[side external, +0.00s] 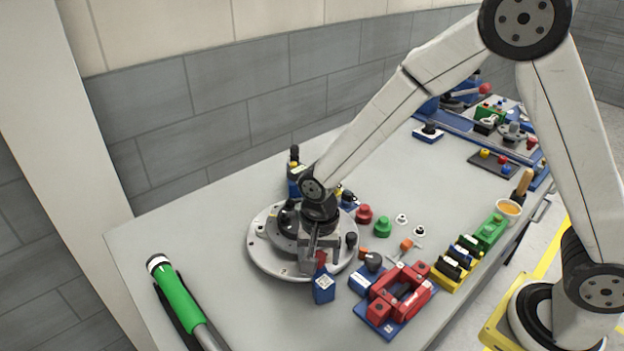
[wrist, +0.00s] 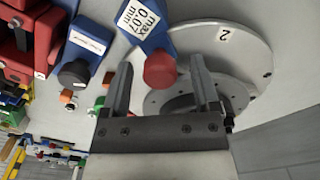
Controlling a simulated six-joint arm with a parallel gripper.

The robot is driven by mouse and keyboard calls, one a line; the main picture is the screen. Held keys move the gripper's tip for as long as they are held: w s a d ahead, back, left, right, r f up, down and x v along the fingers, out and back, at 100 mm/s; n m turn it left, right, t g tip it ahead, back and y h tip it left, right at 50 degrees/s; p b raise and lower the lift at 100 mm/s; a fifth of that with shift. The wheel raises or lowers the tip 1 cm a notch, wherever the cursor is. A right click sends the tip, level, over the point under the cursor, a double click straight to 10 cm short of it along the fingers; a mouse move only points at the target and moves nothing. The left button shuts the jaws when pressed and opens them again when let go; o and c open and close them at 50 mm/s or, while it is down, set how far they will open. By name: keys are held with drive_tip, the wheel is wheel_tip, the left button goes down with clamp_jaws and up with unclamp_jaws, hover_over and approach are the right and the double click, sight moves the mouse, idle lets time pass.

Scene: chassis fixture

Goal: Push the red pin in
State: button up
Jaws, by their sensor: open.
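The red pin (wrist: 160,71) shows its round red head at the end of a blue block (wrist: 140,25) labelled "max 0.07 mm". In the wrist view the head lies between my open gripper's (wrist: 161,62) two fingertips, with a gap on each side. I cannot tell the depth between them. In the side view the blue block (side external: 323,290) stands at the front edge of a round white plate (side external: 266,262). A bit of the red pin (side external: 320,258) shows above it, just beside my gripper (side external: 313,255), which hides part of it.
A red fixture (side external: 385,309) on a blue base stands to the right. A blue block with a dark knob (side external: 373,262) is close by. Red (side external: 364,214) and green (side external: 383,227) knobs lie behind. A green cylinder (side external: 175,298) lies front left. The table's back left is clear.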

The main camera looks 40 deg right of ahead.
sight(319, 254)
drive_tip(key=shift+r, duration=3.9)
drive_tip(key=shift+d, duration=0.1)
drive_tip(key=shift+s+d+n, duration=0.25)
drive_tip(key=shift+d+n, duration=0.05)
drive_tip(key=shift+d, duration=0.25)
drive_tip(key=s+d+f+n+t, duration=0.1)
drive_tip(key=s+d+n+t, duration=0.1)
drive_tip(key=s+d+n, duration=0.6)
drive_tip(key=shift+s+d+f+t, duration=0.3)
drive_tip(key=shift+s+d+f, duration=0.1)
drive_tip(key=shift+d, duration=1.45)
